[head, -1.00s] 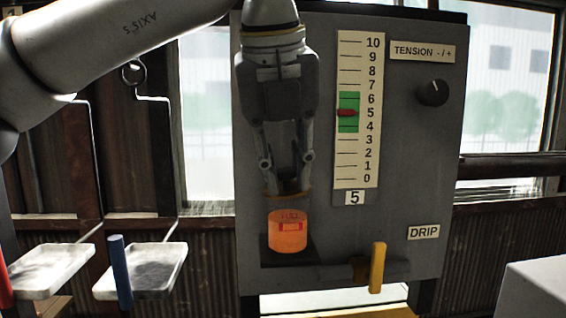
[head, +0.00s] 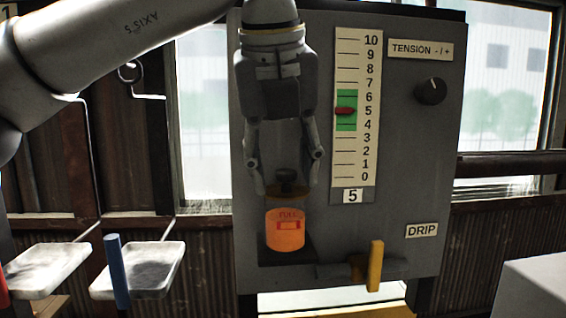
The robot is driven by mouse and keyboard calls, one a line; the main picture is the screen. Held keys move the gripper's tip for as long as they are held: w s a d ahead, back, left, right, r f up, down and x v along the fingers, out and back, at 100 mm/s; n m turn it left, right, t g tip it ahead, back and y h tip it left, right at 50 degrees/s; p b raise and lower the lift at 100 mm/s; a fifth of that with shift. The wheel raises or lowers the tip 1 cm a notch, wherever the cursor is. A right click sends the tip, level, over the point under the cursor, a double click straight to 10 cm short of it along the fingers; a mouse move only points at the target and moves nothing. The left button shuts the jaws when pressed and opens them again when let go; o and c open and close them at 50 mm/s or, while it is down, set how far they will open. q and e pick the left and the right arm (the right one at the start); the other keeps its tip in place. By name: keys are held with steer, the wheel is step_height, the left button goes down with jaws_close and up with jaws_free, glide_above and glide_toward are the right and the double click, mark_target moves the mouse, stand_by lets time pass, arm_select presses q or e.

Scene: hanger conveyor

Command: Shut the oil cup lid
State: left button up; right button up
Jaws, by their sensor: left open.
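The oil cup (head: 285,236) glows orange, bears a FULL mark and stands on a dark ledge low on the grey panel. Its lid (head: 287,193) is a thin brass-coloured disc with a dark knob (head: 286,177). The lid lies roughly level over the cup; whether it touches the rim all round I cannot tell. My left gripper (head: 285,182) points down from above and is open, its two fingers apart on either side of the knob. Part of the lid's left edge is near a fingertip. My right gripper is not in view.
The grey panel (head: 405,200) carries a tension scale (head: 355,150), a black knob (head: 431,90) and a yellow drip lever (head: 375,266) right of the cup. White trays (head: 150,262) hang at the left, with a blue post (head: 117,270) at the front.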

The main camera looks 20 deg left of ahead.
arm_select(q)
steer(key=shift+s+r, duration=0.2)
steer(key=shift+r, duration=0.3)
steer(key=s+d, duration=0.3)
steer(key=s, duration=0.8)
steer(key=shift+s, duration=0.4)
steer(key=shift+w, duration=0.15)
